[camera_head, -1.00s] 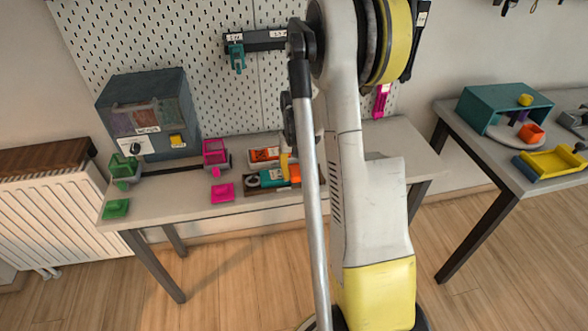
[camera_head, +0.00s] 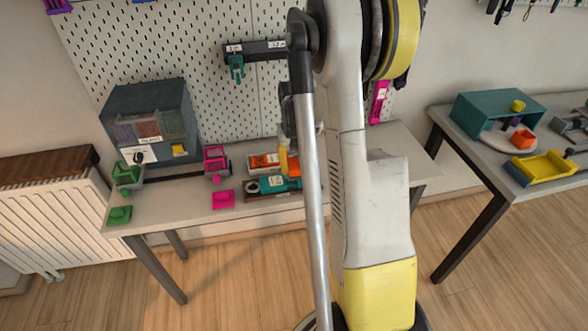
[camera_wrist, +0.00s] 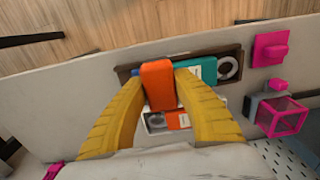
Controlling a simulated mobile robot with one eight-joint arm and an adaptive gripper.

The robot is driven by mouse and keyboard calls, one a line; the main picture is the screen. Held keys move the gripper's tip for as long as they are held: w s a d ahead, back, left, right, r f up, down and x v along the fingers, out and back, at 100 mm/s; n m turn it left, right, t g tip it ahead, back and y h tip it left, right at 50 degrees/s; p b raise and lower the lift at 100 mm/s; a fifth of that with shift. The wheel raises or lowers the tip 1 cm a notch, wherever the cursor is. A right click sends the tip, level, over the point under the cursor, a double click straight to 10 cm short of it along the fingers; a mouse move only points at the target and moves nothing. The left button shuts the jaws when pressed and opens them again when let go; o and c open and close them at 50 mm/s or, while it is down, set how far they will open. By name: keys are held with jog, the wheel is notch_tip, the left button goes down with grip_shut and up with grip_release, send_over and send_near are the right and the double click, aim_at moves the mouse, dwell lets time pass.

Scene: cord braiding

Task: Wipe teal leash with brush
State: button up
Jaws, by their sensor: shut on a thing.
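My gripper (camera_wrist: 160,100) has its yellow fingers shut on an orange block (camera_wrist: 158,84), perhaps the brush's handle; no bristles show. It is above the table, over a dark tray (camera_wrist: 124,77). In that tray lies a teal piece (camera_wrist: 205,68) with a white label and a grey ring beside it; it also shows in the head view (camera_head: 272,185). Another teal piece (camera_head: 236,68) hangs from the dark rail on the pegboard. I cannot tell which teal piece is the leash. In the head view one yellow finger (camera_head: 283,158) shows, and my arm hides the rest.
A white tray with an orange piece (camera_head: 263,161) stands behind the dark tray. Magenta (camera_head: 223,199) and green (camera_head: 119,214) blocks lie at the table's front left. A grey-blue dispenser (camera_head: 150,120) stands at the back left. A second table (camera_head: 490,150) stands to the right.

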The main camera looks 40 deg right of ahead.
jog(key=shift+r, duration=0.15)
jog(key=shift+r+p, duration=0.9)
jog(key=shift+r, duration=0.45)
